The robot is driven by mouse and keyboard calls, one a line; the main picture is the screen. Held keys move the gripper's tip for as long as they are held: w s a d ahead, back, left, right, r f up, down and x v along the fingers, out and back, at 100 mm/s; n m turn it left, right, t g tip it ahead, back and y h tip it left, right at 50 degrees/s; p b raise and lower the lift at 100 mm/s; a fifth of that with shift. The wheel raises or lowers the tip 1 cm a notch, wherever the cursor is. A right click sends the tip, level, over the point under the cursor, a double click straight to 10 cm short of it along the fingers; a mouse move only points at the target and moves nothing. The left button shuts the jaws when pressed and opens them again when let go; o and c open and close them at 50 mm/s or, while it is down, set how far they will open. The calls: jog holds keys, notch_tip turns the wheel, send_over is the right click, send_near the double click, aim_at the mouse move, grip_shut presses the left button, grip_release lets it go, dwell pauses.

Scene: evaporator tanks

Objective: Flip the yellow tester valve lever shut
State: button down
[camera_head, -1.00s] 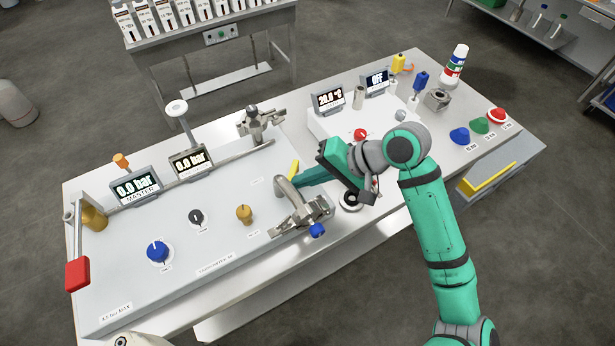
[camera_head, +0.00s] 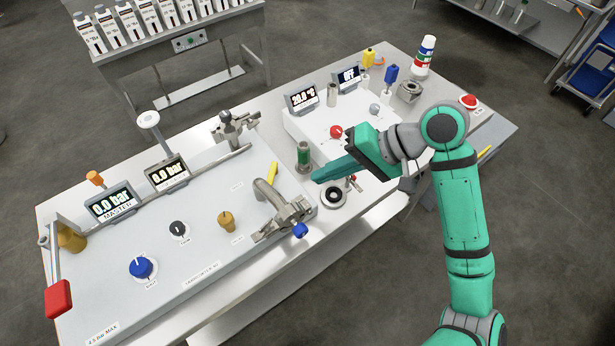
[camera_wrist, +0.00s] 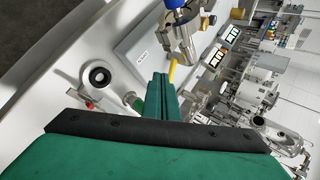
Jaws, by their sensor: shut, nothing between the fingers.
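The yellow lever (camera_head: 273,173) stands at the right edge of the left panel, just behind a curved metal spout with a clamp (camera_head: 272,208). In the wrist view the yellow lever (camera_wrist: 172,72) shows just beyond my fingertips, partly hidden behind the metal fitting. My gripper (camera_head: 316,178) is shut and empty, its green fingers pointing left toward the lever with a clear gap between them in the head view. It also shows in the wrist view (camera_wrist: 161,78).
A green-and-metal cylinder (camera_head: 304,157) stands close behind my fingertips. A black round port (camera_head: 333,196) lies just in front of them. The blue-tipped clamp juts out at the panel's front right. Red knob (camera_head: 336,131) and displays stand behind my gripper.

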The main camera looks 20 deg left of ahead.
jog(key=shift+v, duration=1.3)
